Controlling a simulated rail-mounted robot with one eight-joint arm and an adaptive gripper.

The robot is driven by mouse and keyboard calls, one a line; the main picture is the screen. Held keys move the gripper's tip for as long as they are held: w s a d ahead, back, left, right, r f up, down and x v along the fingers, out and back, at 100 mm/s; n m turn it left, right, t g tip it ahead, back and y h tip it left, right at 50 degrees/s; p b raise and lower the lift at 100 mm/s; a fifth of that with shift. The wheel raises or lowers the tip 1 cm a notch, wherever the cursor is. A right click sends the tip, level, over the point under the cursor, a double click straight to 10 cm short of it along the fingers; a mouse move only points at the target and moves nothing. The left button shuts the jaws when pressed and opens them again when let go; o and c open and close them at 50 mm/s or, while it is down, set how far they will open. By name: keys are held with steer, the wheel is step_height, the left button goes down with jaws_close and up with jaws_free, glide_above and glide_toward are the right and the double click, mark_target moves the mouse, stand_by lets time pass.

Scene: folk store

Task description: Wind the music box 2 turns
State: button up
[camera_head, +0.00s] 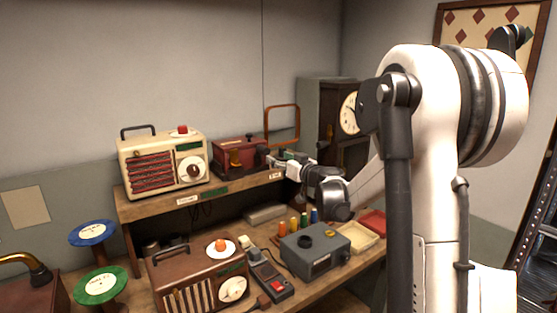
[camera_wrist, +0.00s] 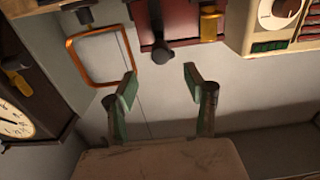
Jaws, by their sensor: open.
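The music box appears to be the dark red box (camera_head: 232,148) on the raised shelf, between the cream radio and the clock. It also shows at the top of the wrist view (camera_wrist: 182,17), which looks upside down. A small dark knob or key (camera_wrist: 161,51) sticks out from it, with a brass part (camera_wrist: 208,24) beside it. My gripper (camera_head: 272,158) is at the box's right side in the head view. In the wrist view my gripper (camera_wrist: 159,78) is open and empty, its green-padded fingers apart. The knob lies between their lines, just beyond the tips; no contact shows.
The cream radio (camera_head: 143,175) stands left on the shelf (camera_head: 158,209). An orange-brown frame (camera_head: 298,116) and clock (camera_head: 349,112) stand right. Below are a brown radio (camera_head: 185,273), grey device (camera_head: 315,257), small coloured pegs (camera_head: 293,224) and trays (camera_head: 372,222).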

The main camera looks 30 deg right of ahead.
mark_target(267, 152)
steer(key=w, duration=0.3)
steer(key=w+p, duration=0.1)
steer(key=w, duration=0.2)
steer(key=w+a, duration=0.1)
steer(key=w, duration=0.2)
steer(key=shift+w+a+p, duration=0.1)
steer(key=shift+w+p, duration=0.15)
steer(key=shift+p, duration=0.15)
steer(key=shift+w, duration=0.1)
steer(key=shift+w+b, duration=0.15)
steer(key=shift+b, duration=0.15)
steer(key=c, duration=0.9)
